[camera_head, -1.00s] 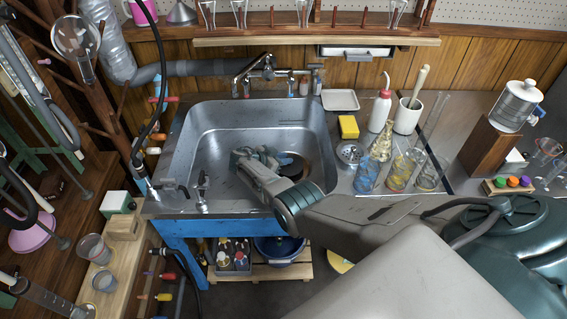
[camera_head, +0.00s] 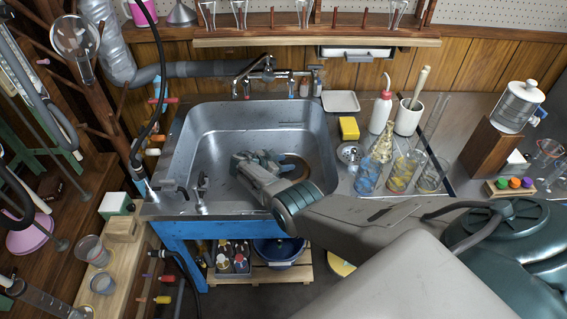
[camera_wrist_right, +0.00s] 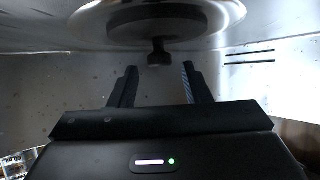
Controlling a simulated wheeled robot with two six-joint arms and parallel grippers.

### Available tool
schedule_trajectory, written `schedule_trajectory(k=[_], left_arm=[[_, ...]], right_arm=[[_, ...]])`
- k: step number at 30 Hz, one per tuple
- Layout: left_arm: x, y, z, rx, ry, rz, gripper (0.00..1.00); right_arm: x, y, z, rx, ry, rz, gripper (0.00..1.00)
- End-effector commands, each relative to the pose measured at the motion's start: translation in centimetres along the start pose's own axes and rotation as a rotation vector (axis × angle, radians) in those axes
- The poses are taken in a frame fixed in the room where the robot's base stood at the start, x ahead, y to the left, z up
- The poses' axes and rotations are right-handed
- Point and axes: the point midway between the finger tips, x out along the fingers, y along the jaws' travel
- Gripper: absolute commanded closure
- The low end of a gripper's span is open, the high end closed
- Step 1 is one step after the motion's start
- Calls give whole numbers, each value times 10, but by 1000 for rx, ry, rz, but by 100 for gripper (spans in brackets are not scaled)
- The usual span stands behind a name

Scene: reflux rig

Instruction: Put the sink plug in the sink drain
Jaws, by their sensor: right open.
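The sink plug (camera_wrist_right: 157,24) is a dark round disc with a small knob, at the top of the right wrist view. A pale metal ring shows around it. I cannot tell whether it is fully seated. My left gripper is out of view.
The steel sink (camera_head: 200,150) has walls around the gripper and a tap (camera_head: 250,75) at the back. Flasks and beakers (camera_head: 400,170), a yellow sponge (camera_head: 349,128) and a wash bottle (camera_head: 381,112) stand on the right counter. The left of the basin is free.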

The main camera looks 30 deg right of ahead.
Motion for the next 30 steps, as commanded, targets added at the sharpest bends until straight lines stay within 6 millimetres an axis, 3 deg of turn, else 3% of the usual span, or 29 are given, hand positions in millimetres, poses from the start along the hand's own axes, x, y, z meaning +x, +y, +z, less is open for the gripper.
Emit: schedule_trajectory(k=[3, 9, 18, 30], left_arm=[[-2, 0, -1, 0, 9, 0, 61], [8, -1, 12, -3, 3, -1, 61], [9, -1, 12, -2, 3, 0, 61], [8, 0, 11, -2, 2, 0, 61]], right_arm=[[-2, 0, -2, 0, 0, 0, 57], [-33, 0, 0, 2, -2, -3, 57], [-71, 0, 0, 0, 0, 0, 57], [-76, 0, -1, 0, 0, 0, 57]])
